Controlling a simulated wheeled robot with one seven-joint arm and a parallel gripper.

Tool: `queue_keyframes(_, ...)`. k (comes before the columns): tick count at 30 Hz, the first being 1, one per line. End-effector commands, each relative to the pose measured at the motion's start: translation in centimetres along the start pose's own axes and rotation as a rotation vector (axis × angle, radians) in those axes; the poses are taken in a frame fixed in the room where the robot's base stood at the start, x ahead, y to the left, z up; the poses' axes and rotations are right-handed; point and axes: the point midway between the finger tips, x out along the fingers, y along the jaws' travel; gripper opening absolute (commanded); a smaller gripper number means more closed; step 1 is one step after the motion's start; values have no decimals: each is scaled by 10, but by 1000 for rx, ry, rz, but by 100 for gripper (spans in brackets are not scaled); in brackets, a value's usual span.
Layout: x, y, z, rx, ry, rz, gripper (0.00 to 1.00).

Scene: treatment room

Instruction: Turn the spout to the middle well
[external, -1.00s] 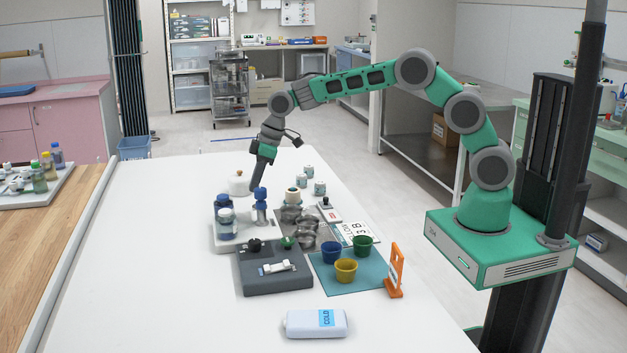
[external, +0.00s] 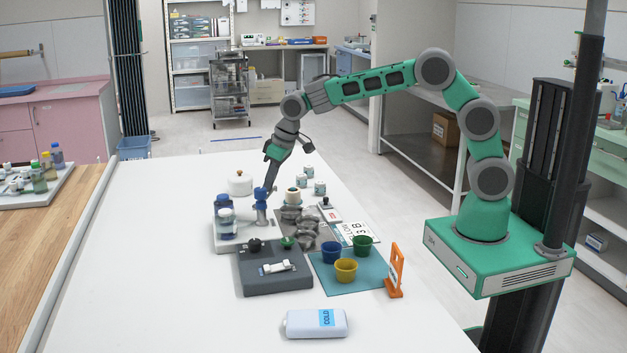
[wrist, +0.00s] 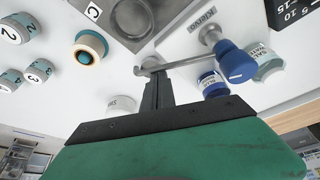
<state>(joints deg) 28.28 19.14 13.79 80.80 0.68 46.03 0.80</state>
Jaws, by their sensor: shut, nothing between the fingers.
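The dispenser with a blue knob (wrist: 236,62) stands on the white table; it also shows in the external view (external: 262,196). Its thin metal spout (wrist: 185,65) reaches left from below the knob in the wrist view. My gripper (wrist: 151,82) is shut and empty, its fingertips right at the spout near its free end; I cannot tell if they touch. A grey metal well (wrist: 132,17) beside the letter C lies just beyond the spout end. In the external view several grey wells (external: 306,232) form a row; the spout itself is too small to make out there.
A white lidded pot (external: 240,184) and small jars (external: 306,178) stand behind. A grey tray device (external: 275,275) and coloured cups (external: 346,270) are in front. The table's left side is clear.

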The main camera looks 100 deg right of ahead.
Motion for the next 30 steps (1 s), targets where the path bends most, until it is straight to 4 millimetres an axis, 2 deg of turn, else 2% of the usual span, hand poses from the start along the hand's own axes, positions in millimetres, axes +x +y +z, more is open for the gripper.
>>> queue_keyframes(13, -14, -6, 39, 396, 1, 146, 0)
queue_keyframes(30, -27, -30, 76, 849, 0, 314, 0)
